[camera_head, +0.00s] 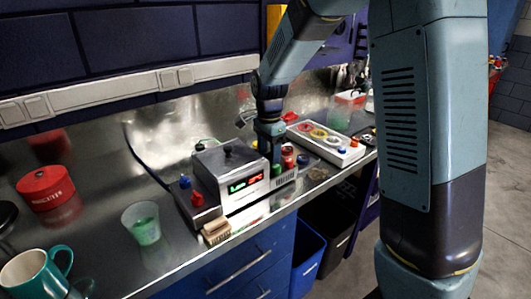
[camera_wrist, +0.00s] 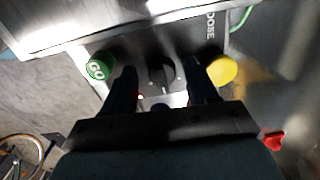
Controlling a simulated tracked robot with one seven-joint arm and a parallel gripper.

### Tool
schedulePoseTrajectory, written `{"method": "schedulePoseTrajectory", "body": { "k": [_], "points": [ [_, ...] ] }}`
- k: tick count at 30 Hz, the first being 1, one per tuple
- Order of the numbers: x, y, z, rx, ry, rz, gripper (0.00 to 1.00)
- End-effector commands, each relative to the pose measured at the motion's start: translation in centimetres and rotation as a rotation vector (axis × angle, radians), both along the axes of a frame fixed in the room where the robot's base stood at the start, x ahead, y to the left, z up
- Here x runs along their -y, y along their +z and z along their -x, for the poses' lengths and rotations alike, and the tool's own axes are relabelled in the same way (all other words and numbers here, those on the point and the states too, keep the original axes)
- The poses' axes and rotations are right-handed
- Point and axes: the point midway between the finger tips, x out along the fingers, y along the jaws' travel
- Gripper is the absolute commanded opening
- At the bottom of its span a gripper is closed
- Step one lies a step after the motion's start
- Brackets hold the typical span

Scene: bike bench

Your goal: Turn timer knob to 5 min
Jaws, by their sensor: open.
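The timer knob (camera_wrist: 162,74) is a dark round dial with a raised grip on a metal panel. In the wrist view it lies between the two dark fingers of my gripper (camera_wrist: 161,82), which are spread to either side of it. Whether they touch it I cannot tell. In the head view my gripper (camera_head: 275,157) points down over the right end of the grey machine (camera_head: 229,165), which has a green and red lit display (camera_head: 245,184). The knob cannot be made out there, and the dial's setting is too small to read.
A green GO button (camera_wrist: 100,66) and a yellow button (camera_wrist: 222,70) flank the knob. A white box with coloured rings (camera_head: 325,140) stands right of the machine. A cup with green contents (camera_head: 143,223), a red tin (camera_head: 46,188) and a teal mug (camera_head: 35,272) stand left.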

Motion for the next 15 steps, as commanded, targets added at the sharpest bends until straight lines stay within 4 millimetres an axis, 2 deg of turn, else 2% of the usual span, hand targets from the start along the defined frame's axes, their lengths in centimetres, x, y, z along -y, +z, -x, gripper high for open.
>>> {"method": "schedulePoseTrajectory", "body": {
  "k": [7, 15],
  "points": [
    [0.1, 0.9, -0.2, 0.004, -0.002, -0.001, 0.59],
    [0.4, 4.4, -0.3, 0.005, -0.007, -0.002, 0.59]
  ]
}}
